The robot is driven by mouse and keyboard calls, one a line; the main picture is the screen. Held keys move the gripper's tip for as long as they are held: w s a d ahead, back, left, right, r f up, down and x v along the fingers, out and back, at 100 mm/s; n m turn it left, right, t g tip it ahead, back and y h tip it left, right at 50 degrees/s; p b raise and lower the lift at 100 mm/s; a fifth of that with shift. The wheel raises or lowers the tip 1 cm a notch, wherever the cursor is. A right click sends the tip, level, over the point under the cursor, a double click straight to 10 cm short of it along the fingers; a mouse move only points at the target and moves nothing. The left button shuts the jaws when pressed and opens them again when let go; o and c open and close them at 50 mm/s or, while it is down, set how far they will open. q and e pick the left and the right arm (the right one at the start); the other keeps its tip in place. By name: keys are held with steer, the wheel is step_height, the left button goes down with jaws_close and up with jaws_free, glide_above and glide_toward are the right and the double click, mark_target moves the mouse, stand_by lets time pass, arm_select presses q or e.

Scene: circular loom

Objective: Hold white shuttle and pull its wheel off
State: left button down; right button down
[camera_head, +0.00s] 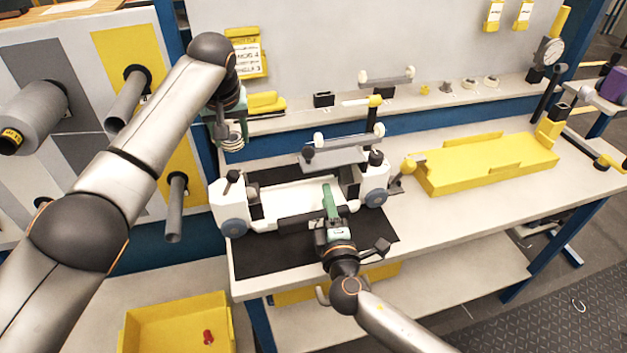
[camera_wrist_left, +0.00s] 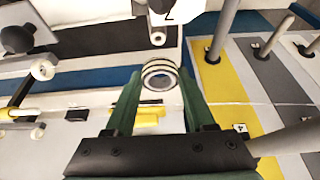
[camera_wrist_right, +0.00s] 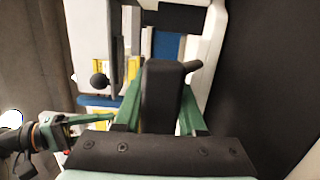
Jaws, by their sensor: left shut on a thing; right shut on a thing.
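The white shuttle (camera_head: 290,200) lies on a black mat on the bench, with blue-grey wheels (camera_head: 234,227) at its lower corners. My right gripper (camera_head: 330,212) reaches it from the front; in the right wrist view its green fingers are shut on a black block-like handle (camera_wrist_right: 163,95) beside the white body (camera_wrist_right: 207,65). My left gripper (camera_head: 230,122) is above the shuttle's left end. It is shut on a silver-and-dark ringed wheel (camera_wrist_left: 160,75), also seen in the head view (camera_head: 232,141). The wheel appears apart from the shuttle.
A yellow tray (camera_head: 485,165) stands on the bench at right. A yellow bin (camera_head: 180,325) with a red piece is low at front left. Grey pegs (camera_head: 174,207) stick out of the left panel. Small parts line the back ledge (camera_head: 430,98).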

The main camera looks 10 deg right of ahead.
steer(key=shift+f, duration=0.1)
steer(key=shift+c, duration=2)
jaws_free()
